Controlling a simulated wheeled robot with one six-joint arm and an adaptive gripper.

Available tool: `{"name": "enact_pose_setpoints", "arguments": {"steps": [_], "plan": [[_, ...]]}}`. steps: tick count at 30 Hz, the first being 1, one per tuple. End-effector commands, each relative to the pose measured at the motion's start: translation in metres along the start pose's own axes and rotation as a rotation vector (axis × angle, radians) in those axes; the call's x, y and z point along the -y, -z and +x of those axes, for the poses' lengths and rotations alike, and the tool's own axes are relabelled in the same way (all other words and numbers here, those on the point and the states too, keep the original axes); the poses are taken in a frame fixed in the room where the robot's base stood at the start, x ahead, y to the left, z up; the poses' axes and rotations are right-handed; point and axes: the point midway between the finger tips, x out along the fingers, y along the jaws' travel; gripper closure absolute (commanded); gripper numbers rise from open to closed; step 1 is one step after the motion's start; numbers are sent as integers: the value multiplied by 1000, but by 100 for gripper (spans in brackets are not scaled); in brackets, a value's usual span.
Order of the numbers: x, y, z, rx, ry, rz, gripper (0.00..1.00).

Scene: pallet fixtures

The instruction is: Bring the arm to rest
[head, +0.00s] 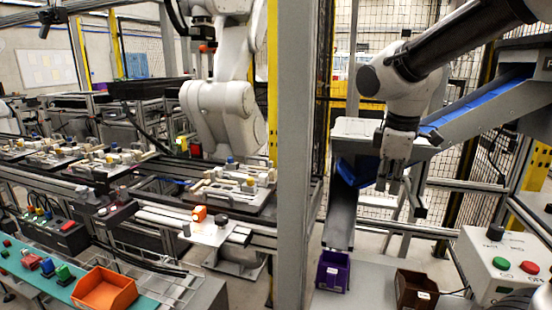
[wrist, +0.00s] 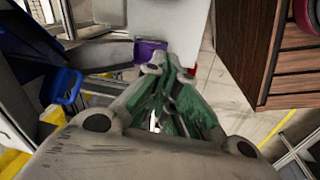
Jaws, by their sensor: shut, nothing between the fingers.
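My arm reaches in from the upper right of the head view, bent at a light grey joint, with the wrist hanging down. My gripper (head: 400,185) hangs in the air in front of the sloping chute, above and apart from the bins. In the wrist view, the fingertips of my gripper (wrist: 170,68) come together with green pads along their inner sides. The gripper is shut and empty. The floor and a purple bin (wrist: 150,50) show beyond the fingertips.
The purple bin (head: 332,275) and a brown bin (head: 415,291) stand below my gripper. A button box (head: 505,265) is at the lower right. A chute with a blue belt (head: 485,100) slopes behind my arm. A grey post (head: 295,150) stands left, before another robot arm (head: 222,110).

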Motion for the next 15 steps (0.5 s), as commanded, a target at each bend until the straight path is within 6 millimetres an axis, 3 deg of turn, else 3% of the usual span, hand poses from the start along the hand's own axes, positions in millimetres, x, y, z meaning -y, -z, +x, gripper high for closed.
{"name": "enact_pose_setpoints", "arguments": {"steps": [3,6,10,15], "plan": [[25,-54,-8,-27,13,456,100],[48,-96,-13,-63,17,774,100],[69,-133,-18,-118,1,948,100],[76,-160,-31,-189,-56,1034,100]]}}
